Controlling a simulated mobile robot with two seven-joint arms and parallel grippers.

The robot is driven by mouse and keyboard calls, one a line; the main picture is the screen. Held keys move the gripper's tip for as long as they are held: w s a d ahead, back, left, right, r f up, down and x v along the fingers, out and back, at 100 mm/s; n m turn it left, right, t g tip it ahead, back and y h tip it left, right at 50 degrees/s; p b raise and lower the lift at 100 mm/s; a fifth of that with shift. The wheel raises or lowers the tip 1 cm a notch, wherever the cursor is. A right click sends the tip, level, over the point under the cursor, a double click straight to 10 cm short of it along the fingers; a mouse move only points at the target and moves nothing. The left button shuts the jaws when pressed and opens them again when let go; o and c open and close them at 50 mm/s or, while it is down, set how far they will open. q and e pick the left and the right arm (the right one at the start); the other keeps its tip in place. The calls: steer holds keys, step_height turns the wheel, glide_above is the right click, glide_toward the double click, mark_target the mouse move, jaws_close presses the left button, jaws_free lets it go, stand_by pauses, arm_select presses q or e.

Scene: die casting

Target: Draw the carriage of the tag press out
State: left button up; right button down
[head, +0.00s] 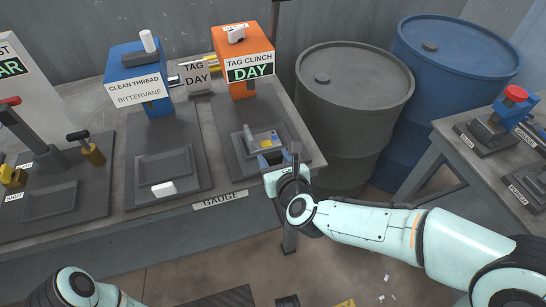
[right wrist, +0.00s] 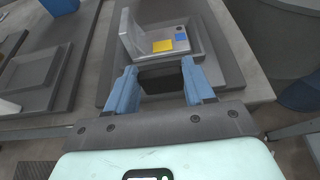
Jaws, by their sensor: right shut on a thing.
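The tag press (head: 243,62) is an orange block with a "TAG CLINCH DAY" sign and a white top knob, at the back of the bench in the head view. Its grey carriage (head: 250,134) lies in front of it on a dark base plate. The carriage (right wrist: 133,38) bears an upright grey bracket, a yellow square and a blue square. My right gripper (head: 270,161) is at the carriage's front edge. In the right wrist view its blue fingers are shut on a dark handle (right wrist: 161,79). My left gripper is out of view.
The blue "CLEAN THREAD" press (head: 139,75) and its base stand to the left. A grey drum (head: 355,100) and a blue drum (head: 455,50) stand right of the bench. A second bench (head: 450,145) is further right. Floor in front is mostly open.

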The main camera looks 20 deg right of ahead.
steer(key=shift+s, duration=0.1)
steer(key=c, duration=0.6)
jaws_free()
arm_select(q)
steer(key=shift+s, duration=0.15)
arm_select(e)
steer(key=shift+o, duration=1)
steer(key=shift+s, duration=0.15)
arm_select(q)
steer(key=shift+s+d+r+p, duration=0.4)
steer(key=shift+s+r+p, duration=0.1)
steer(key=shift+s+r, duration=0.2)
arm_select(e)
steer(key=v, duration=1.3)
steer(key=shift+s+r, duration=0.15)
